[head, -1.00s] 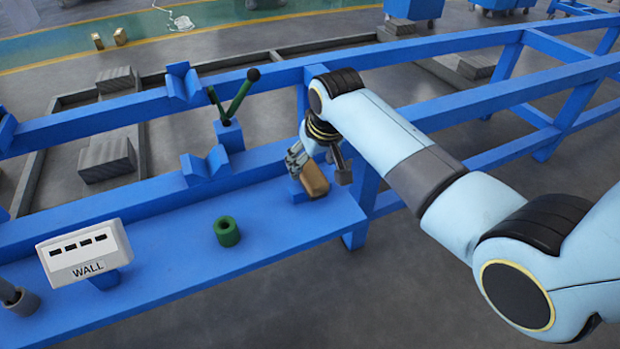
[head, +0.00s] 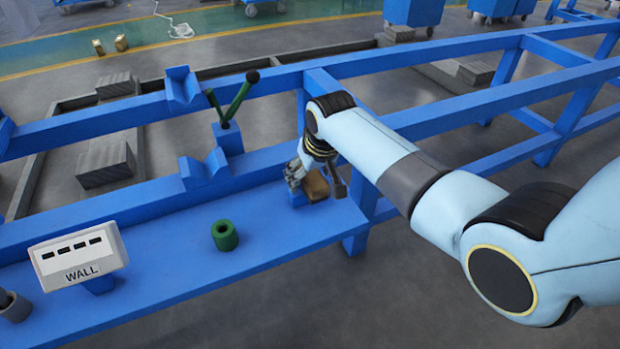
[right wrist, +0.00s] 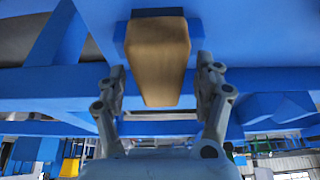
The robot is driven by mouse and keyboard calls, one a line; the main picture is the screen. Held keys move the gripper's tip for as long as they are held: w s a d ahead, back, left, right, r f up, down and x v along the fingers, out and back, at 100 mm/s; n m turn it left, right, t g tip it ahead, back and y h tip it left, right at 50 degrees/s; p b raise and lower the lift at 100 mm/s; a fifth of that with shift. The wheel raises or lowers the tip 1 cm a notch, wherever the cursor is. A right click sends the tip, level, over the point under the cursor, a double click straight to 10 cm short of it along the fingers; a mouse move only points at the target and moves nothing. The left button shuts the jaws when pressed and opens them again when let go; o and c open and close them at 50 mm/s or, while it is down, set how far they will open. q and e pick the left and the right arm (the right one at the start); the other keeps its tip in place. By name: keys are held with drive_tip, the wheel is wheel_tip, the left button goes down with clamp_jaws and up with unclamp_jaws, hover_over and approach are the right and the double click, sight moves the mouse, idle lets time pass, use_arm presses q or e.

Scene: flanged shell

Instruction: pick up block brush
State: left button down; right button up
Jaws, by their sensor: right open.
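The block brush, a brown wooden block (head: 317,186), sits at the right end of the blue bench shelf, partly hidden by my right gripper. In the right wrist view the brown block (right wrist: 157,58) lies ahead of and between the two fingers, with a gap on each side. My right gripper (head: 312,182) is open; in the right wrist view its fingers (right wrist: 160,92) stand apart on either side of the block's near end. My left gripper is not in view.
A green ring (head: 225,235) stands on the shelf (head: 170,240) left of the block. A white WALL box (head: 78,257) is at the left. A green-handled lever stand (head: 229,135) and blue V-shaped supports (head: 205,168) are behind. The shelf between ring and block is clear.

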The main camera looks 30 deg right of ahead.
sight(314, 172)
idle(0.3)
drive_tip(key=c, duration=1.4)
drive_tip(key=shift+o, duration=0.2)
drive_tip(key=shift+r, duration=0.45)
drive_tip(key=r, duration=0.1)
drive_tip(key=r+p, duration=0.1)
drive_tip(key=r, duration=0.2)
drive_tip(key=shift+s+d+r+p, duration=0.25)
drive_tip(key=shift+s+d+p, duration=0.05)
drive_tip(key=shift+p, duration=0.1)
drive_tip(key=s+d+r+p, duration=0.3)
drive_tip(key=s+d+r, duration=0.2)
drive_tip(key=s, duration=0.4)
drive_tip(key=shift+d+r, duration=0.4)
drive_tip(key=shift+r, duration=0.1)
